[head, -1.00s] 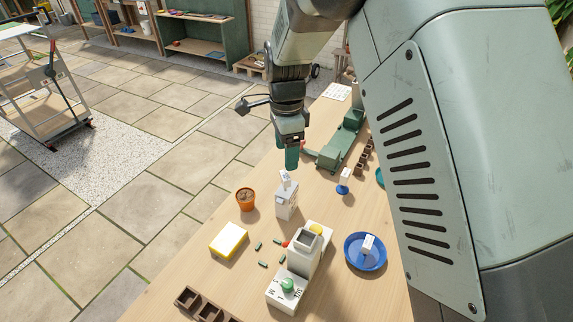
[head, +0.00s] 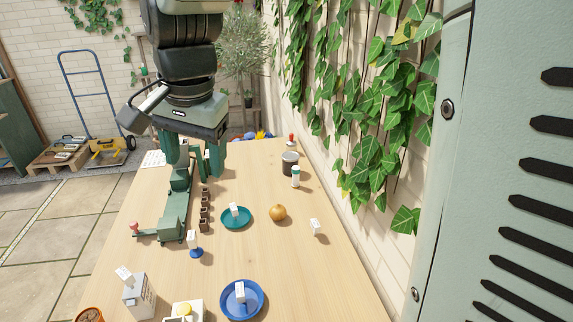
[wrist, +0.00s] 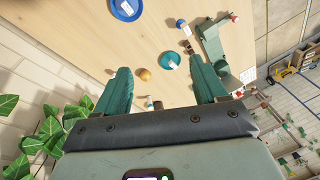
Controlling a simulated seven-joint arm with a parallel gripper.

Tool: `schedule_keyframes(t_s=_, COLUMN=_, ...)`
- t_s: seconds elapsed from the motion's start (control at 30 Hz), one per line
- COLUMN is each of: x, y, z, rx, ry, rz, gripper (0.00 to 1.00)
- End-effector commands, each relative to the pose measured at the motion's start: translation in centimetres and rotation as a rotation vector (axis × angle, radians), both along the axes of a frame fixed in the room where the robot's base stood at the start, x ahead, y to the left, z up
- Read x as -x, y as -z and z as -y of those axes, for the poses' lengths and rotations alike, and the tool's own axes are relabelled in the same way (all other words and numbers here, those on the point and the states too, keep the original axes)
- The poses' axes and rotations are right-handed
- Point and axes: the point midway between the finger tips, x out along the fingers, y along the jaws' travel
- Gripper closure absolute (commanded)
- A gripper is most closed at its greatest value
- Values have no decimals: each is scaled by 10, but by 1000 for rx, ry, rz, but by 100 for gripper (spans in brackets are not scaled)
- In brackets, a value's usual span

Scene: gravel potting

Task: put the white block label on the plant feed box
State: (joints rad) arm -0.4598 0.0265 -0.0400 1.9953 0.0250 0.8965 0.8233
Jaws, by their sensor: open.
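My gripper (head: 195,157) is open and empty, well beyond the box, above the far part of the table. Its two green fingers also show spread apart in the wrist view (wrist: 162,88), with nothing between them.
A green bench tool (head: 174,212) and a row of small brown pots (head: 204,222) lie below my gripper. A round brown object (head: 278,212), a dark jar (head: 290,164) and a white bottle (head: 295,179) stand to the right. An ivy-covered wall (head: 340,110) borders the table's right side.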

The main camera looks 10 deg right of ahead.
Motion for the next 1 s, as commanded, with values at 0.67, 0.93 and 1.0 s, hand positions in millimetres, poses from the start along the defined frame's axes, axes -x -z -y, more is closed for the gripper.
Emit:
schedule_keyframes(t_s=0.67, x=162, y=-36, z=163, rx=250, ry=-403, rz=317, gripper=29)
schedule_keyframes(t_s=0.93, x=163, y=-36, z=163, rx=251, ry=-407, rz=317, gripper=29)
schedule_keyframes(t_s=1.0, x=163, y=-36, z=163, rx=251, ry=-407, rz=317, gripper=29)
